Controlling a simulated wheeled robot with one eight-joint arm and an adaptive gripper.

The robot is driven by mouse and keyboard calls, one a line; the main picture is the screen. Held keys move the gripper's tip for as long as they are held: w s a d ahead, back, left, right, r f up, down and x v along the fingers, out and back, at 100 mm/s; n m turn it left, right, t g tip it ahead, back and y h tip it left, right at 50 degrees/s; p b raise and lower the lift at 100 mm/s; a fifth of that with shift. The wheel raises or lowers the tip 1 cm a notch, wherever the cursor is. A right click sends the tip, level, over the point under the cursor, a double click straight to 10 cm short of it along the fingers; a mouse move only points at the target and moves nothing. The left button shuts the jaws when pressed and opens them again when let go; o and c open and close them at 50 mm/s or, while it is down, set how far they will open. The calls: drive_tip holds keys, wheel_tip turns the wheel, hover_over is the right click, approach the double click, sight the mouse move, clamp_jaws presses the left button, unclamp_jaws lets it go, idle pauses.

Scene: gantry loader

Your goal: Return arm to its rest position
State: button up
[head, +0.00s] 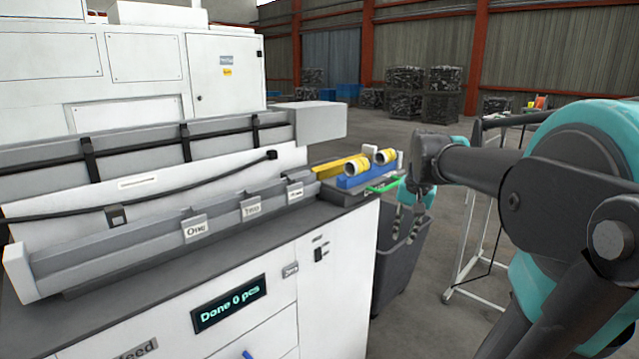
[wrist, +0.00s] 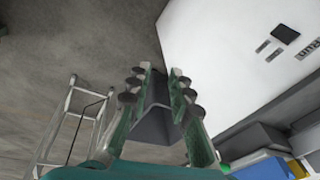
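My gripper (head: 407,222) hangs pointing down at the right end of the white machine, beside the green-rimmed tray end and above the dark grey bin (head: 396,262). In the wrist view my gripper (wrist: 158,84) shows its two green fingers with dark pads apart, and no object between them. The bin (wrist: 156,126) shows beyond the fingers in that view. My arm reaches in from the right side of the head view, bent at the elbow.
The white machine (head: 330,262) with a grey feed rail (head: 150,235) fills the left. A white wheeled frame (head: 468,248) stands behind my arm. Floor (head: 430,325) is open at lower right.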

drive_tip(key=s+a+f+n, duration=0.1)
drive_tip(key=s+f+n, duration=0.1)
drive_tip(key=s+f, duration=0.5)
drive_tip(key=s+a+f+n+t, duration=0.1)
drive_tip(key=s+f, duration=0.6)
drive_tip(key=f, duration=0.7)
drive_tip(key=shift+s+a+f+n+t+h, duration=0.35)
drive_tip(key=shift+a+n, duration=0.2)
drive_tip(key=shift+n, duration=0.45)
drive_tip(key=shift+a, duration=0.15)
